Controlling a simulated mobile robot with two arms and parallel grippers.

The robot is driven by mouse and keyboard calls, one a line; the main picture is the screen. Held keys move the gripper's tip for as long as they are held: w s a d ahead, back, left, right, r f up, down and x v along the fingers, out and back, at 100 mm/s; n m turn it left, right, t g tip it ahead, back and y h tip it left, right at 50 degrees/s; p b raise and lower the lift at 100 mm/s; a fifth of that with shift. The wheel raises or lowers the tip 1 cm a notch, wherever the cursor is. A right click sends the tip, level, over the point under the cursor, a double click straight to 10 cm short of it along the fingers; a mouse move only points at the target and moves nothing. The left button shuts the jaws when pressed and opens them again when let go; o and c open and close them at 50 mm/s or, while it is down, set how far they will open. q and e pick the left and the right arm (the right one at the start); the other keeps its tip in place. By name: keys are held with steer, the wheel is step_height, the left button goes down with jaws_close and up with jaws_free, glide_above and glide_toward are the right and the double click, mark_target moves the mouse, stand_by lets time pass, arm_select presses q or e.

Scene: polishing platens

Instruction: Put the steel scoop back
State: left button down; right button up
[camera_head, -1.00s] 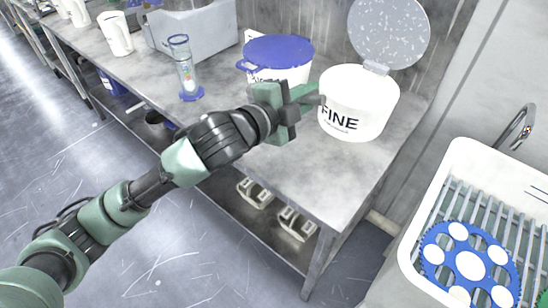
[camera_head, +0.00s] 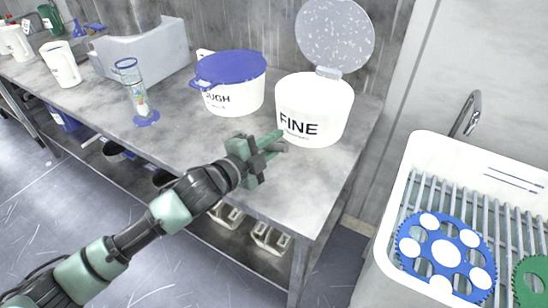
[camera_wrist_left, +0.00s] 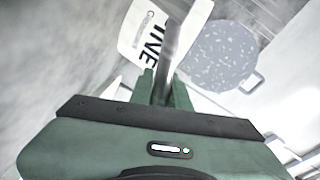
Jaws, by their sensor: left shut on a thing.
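My left gripper (camera_head: 270,143) is in front of the white tub marked FINE (camera_head: 325,97), low and to its left in the head view. It is shut on a grey metal piece (camera_head: 284,147), which looks like the steel scoop. In the left wrist view a grey rod (camera_wrist_left: 176,42) stands out from between the fingers (camera_wrist_left: 160,86); its far end is out of view, and I see no scoop bowl. The FINE tub is open, with its speckled grey lid (camera_head: 335,38) tipped up behind it. My right gripper is not in view.
A white tub with a blue lid (camera_head: 231,68) stands left of the FINE tub on the steel bench (camera_head: 185,132). Further left are a blue-based cylinder (camera_head: 138,92) and a grey bin (camera_head: 150,45). A white sink (camera_head: 413,150) at right holds a blue disc (camera_head: 413,248).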

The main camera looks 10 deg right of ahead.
arm_select(q)
steer(key=shift+f, duration=2.6)
steer(key=shift+f, duration=0.2)
steer(key=c, duration=1.3)
jaws_free()
steer(key=shift+c, duration=0.2)
steer(key=shift+r, duration=0.3)
steer(key=b+v, duration=0.1)
steer(key=v, duration=1.1)
steer(key=shift+f, duration=0.15)
